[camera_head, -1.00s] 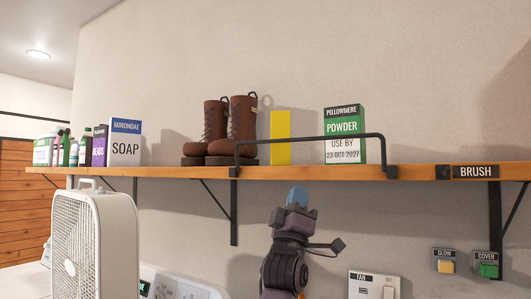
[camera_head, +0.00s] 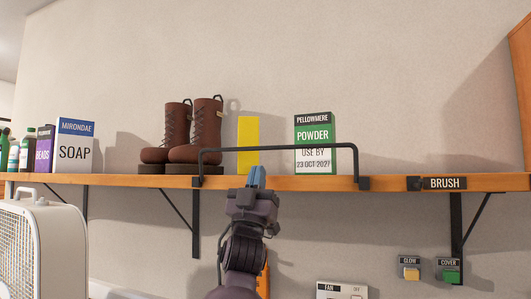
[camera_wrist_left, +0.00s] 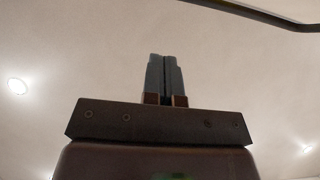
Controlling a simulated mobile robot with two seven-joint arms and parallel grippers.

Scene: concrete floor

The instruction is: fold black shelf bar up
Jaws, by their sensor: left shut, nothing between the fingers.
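The black shelf bar (camera_head: 285,147) is a thin U-shaped rail at the front edge of the wooden shelf (camera_head: 390,184). It stands upright between two black end mounts, its crossbar above the shelf. My left gripper (camera_head: 256,177) is shut and empty. In the head view its blue fingertips point up, overlapping the shelf's front edge below the crossbar, left of the bar's middle. I cannot tell whether they touch anything. In the left wrist view the shut fingers (camera_wrist_left: 165,77) point at the ceiling, and a dark bar (camera_wrist_left: 265,14) crosses the top right corner. My right gripper is not in view.
Brown boots (camera_head: 207,138), a yellow block (camera_head: 248,132) and a green powder box (camera_head: 315,130) stand on the shelf behind or near the bar. A white fan (camera_head: 45,240) is at lower left. Glow (camera_head: 411,273) and cover (camera_head: 448,274) buttons are at lower right.

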